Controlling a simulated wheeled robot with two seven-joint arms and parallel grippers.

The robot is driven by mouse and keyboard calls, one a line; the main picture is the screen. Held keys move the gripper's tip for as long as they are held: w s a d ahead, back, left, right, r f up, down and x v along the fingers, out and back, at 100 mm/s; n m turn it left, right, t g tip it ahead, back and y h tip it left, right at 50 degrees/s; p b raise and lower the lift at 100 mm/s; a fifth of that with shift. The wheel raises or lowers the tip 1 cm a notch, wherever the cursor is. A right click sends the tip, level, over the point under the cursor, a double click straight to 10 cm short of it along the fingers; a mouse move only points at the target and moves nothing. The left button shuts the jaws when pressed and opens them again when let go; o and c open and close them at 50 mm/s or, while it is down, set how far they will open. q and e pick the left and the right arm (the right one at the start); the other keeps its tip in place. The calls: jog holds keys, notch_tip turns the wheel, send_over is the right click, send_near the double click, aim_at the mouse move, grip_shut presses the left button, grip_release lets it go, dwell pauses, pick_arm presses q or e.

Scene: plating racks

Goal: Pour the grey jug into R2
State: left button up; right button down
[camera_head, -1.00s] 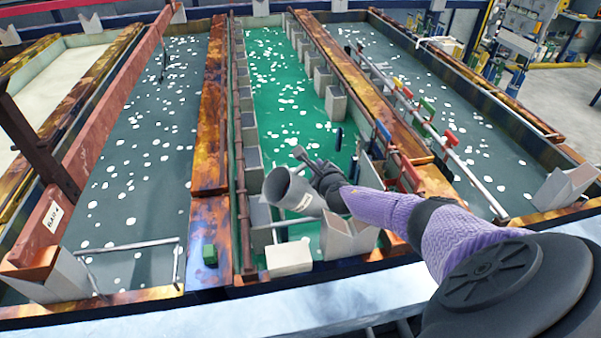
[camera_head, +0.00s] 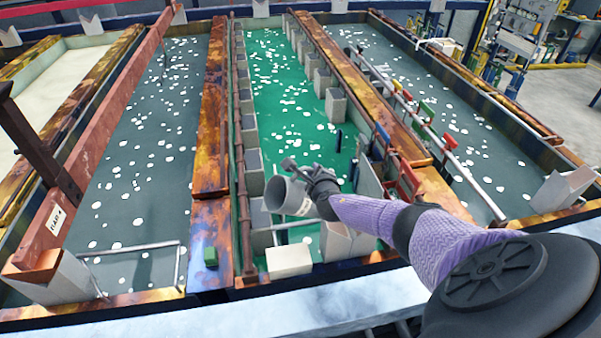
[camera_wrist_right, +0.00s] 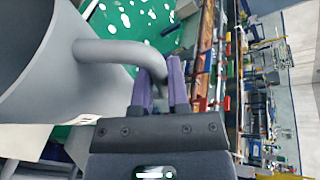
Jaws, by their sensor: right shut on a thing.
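The grey jug (camera_head: 288,196) is held above the near part of the middle tank, which holds green liquid (camera_head: 285,90) with white specks. The jug is tilted, its open mouth toward the left. My right gripper (camera_head: 308,181) is shut on its handle. In the right wrist view, the gripper's fingers (camera_wrist_right: 160,88) close around the grey handle (camera_wrist_right: 115,50), and the jug body (camera_wrist_right: 45,70) fills the left side. No stream shows leaving the jug. I cannot read an R2 label on any tank. My left gripper is not in view.
Dark grey tanks (camera_head: 135,160) lie left and right (camera_head: 480,150) of the green one, divided by rusty orange rims (camera_head: 211,110). Several grey boxes line the green tank's sides. A white block (camera_head: 289,260) and small green block (camera_head: 210,255) sit at the front. A metal rail (camera_head: 450,150) crosses the right tank.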

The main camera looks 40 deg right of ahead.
aim_at(303, 185)
dwell(0.5)
jog(key=shift+w+a+n+h, duration=0.1)
jog(key=shift+a+n+h, duration=0.2)
jog(key=shift+a+n, duration=0.1)
jog(key=shift+w+a+f+n, duration=0.1)
jog(key=shift+a+n, duration=0.2)
jog(key=shift+d+p, duration=0.1)
jog(key=shift+p, duration=0.2)
dwell(0.3)
jog(key=shift+w+a+f+n+h, duration=0.15)
jog(key=shift+a+f+n+h, duration=0.05)
jog(key=shift+a+n+h, duration=0.2)
jog(key=shift+w+a+f+n+h, duration=0.15)
jog(key=shift+a+n+h, duration=0.15)
jog(key=shift+a, duration=0.2)
dwell(0.5)
